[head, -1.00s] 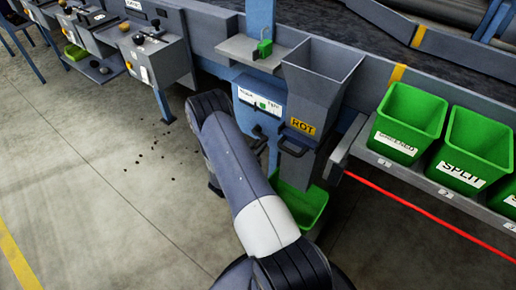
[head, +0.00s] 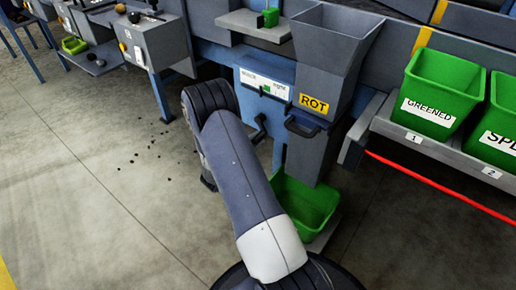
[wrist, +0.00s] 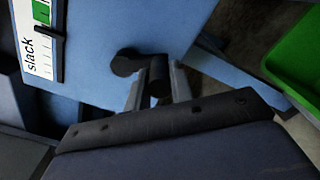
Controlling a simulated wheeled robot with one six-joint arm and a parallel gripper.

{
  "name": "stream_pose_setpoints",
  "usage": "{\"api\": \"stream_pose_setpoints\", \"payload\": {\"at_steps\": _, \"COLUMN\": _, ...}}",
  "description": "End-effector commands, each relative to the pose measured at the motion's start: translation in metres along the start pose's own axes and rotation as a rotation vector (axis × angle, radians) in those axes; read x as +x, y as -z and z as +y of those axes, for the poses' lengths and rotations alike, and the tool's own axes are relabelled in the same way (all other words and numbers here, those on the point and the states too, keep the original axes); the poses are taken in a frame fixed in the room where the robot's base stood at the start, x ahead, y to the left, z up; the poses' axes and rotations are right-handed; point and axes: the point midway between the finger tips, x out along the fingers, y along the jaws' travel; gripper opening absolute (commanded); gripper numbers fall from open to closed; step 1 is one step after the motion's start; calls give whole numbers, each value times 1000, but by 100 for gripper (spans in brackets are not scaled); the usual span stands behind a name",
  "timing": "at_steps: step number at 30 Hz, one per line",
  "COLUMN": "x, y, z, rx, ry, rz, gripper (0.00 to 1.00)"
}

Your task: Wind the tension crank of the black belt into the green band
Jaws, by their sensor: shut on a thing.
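The black tension crank (wrist: 128,62) sits on the blue panel (wrist: 165,25) in the wrist view; it also shows small beside my arm in the head view (head: 259,128). My gripper (wrist: 158,84) is shut on the crank's black handle (wrist: 159,76), one finger on each side. The white tension gauge (wrist: 38,55) is at the upper left, with "slack" at its lower end and a green band (wrist: 41,12) at the top. A black pointer (wrist: 49,31) lies just on the slack side of the green band. In the head view, my arm hides the gripper.
A grey hopper marked ROT (head: 314,104) stands right of the gauge, with a green bin (head: 305,203) below. Further right are green bins, one labelled GREENED (head: 430,110), above a red line (head: 440,186). Open floor lies to the left.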

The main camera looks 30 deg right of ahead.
Motion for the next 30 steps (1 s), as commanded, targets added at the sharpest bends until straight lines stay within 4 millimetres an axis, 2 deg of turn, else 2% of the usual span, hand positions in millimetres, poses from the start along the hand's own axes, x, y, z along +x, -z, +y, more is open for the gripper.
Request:
{"api": "stream_pose_setpoints", "payload": {"at_steps": 1, "x": 0, "y": 8, "z": -5, "rx": 45, "ry": 0, "rz": 0, "gripper": 0}}
{"api": "stream_pose_setpoints", "payload": {"at_steps": 7, "x": 0, "y": 17, "z": -2, "rx": 236, "ry": 0, "rz": 1, "gripper": 0}}
{"api": "stream_pose_setpoints", "payload": {"at_steps": 30, "x": 0, "y": 37, "z": 29, "rx": 963, "ry": 2, "rz": 2, "gripper": 0}}
